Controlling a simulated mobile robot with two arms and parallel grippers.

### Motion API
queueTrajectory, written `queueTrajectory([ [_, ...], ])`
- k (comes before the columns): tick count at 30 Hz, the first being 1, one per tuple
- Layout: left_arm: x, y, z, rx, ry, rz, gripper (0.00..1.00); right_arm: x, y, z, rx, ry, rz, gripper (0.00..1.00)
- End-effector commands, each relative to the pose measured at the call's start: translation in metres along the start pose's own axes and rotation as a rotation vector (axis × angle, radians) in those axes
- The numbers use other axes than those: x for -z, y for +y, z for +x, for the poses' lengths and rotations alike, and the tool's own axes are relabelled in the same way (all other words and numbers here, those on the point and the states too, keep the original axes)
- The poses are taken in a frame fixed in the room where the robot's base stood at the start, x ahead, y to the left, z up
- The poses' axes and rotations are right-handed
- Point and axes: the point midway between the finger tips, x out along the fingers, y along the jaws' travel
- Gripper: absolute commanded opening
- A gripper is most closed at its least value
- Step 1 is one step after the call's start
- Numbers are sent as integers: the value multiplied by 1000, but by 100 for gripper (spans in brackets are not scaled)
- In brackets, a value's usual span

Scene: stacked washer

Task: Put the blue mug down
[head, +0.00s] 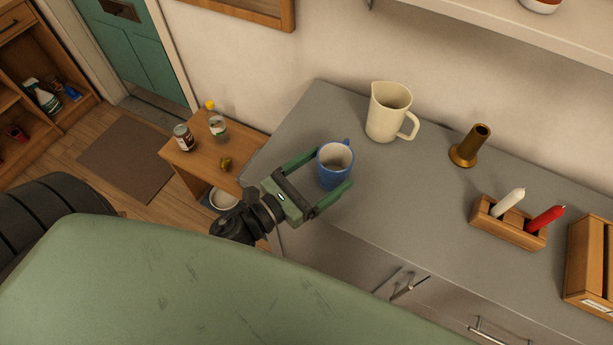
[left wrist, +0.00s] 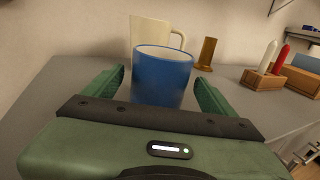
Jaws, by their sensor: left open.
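The blue mug (head: 334,169) stands upright on the grey counter (head: 400,210), near its left end. It also shows in the left wrist view (left wrist: 162,78), between the green fingers. My left gripper (head: 334,170) is open, with one finger on each side of the mug. In the left wrist view (left wrist: 162,92) a gap shows between the mug and each finger. The mug's lower part is partly hidden behind the gripper body in that view. My right gripper is not in view.
A cream pitcher (head: 386,112) stands behind the mug. A brass candlestick (head: 470,146), a wooden candle holder (head: 508,223) and a wooden box (head: 590,264) are to the right. A small wooden table (head: 205,160) with jars is at left. The counter's middle is clear.

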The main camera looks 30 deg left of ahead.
Motion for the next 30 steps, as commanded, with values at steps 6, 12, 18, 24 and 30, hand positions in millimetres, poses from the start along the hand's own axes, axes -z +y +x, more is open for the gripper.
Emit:
queueTrajectory([
  [6, 4, 0, -42, -1, 2, -2, 86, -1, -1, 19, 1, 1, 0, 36],
  [12, 1, 0, -58, 0, 0, 0, 86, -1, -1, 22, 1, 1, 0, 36],
  [18, 0, 0, -59, 0, -1, 1, 86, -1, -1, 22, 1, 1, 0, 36],
  [24, 0, 0, -59, 0, -1, 1, 86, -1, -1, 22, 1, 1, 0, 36],
  [30, 0, 0, -59, 0, 0, 1, 86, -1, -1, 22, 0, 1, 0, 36],
])
